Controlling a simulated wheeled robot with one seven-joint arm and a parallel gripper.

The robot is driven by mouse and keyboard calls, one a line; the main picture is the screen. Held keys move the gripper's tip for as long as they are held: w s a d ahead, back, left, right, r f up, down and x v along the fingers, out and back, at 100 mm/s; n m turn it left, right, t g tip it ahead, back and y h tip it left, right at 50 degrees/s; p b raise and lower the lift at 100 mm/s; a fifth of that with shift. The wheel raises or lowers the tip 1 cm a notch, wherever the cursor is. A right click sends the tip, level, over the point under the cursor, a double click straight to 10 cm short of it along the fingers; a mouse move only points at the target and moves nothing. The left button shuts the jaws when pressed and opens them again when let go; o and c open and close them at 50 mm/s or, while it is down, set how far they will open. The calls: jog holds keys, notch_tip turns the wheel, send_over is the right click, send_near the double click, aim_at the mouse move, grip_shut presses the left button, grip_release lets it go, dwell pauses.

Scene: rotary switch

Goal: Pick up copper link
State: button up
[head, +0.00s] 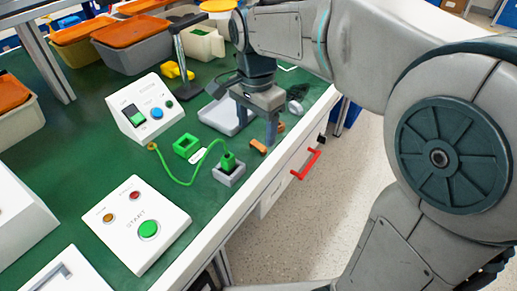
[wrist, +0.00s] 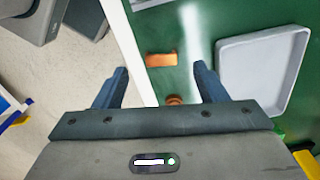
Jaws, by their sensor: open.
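A small copper-coloured piece, which looks like the copper link (head: 258,146), lies on the green table top near its front edge. It also shows in the wrist view (wrist: 161,59), lying crosswise between the fingertips in the picture. A second copper-coloured piece (wrist: 174,100) is partly hidden by the gripper body; it also shows behind a finger in the head view (head: 281,127). My gripper (wrist: 161,69) is open and empty, pointing down above these pieces. In the head view my gripper (head: 257,122) hangs near the table edge. The height gap is hard to judge.
A pale grey tray (wrist: 262,70) lies beside the right finger. A grey block with a green plug and cable (head: 229,172) stands close by, with a green frame (head: 187,146) beyond. A red drawer handle (head: 306,164) sticks out below the table edge.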

aim_at(257, 146)
notch_tip(257, 146, down, 5)
jog(key=shift+f+b, duration=0.1)
jog(key=shift+b, duration=0.95)
jog(key=shift+w, duration=0.1)
jog(key=c, duration=1.1)
jog(key=shift+o, duration=0.2)
